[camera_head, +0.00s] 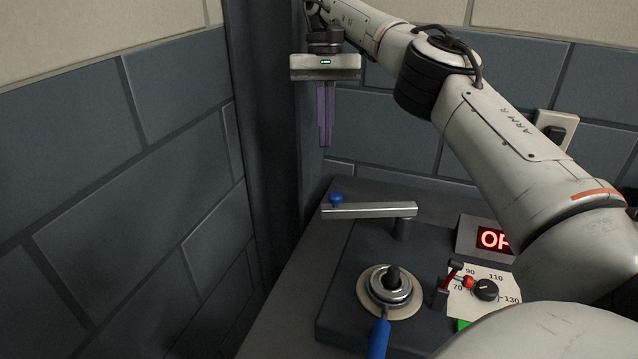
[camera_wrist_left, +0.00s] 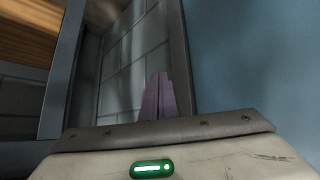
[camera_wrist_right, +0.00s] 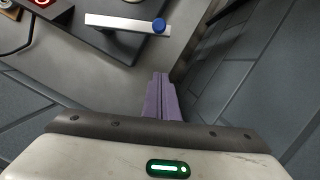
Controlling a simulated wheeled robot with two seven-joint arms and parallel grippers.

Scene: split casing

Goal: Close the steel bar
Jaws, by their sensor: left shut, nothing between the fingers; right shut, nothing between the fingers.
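The steel bar (camera_head: 368,210) is a flat metal arm on a dark post, with a blue knob (camera_head: 336,198) at its left end. It stands out to the left over the edge of the dark base plate. The bar (camera_wrist_right: 122,22) and its blue knob (camera_wrist_right: 158,25) also show in the right wrist view. My right gripper (camera_head: 325,145) is shut and empty, its purple fingers pointing down above and behind the knob, apart from it. My left gripper (camera_wrist_left: 158,75) shows only in the left wrist view, shut and empty, facing walls away from the bar.
A round fitting (camera_head: 390,290) with a blue handle (camera_head: 379,338) sits in front of the bar. To its right are a small red lever (camera_head: 452,275), a dial (camera_head: 486,290) and a red lit display (camera_head: 494,239). A dark pillar (camera_head: 262,130) and tiled wall stand left.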

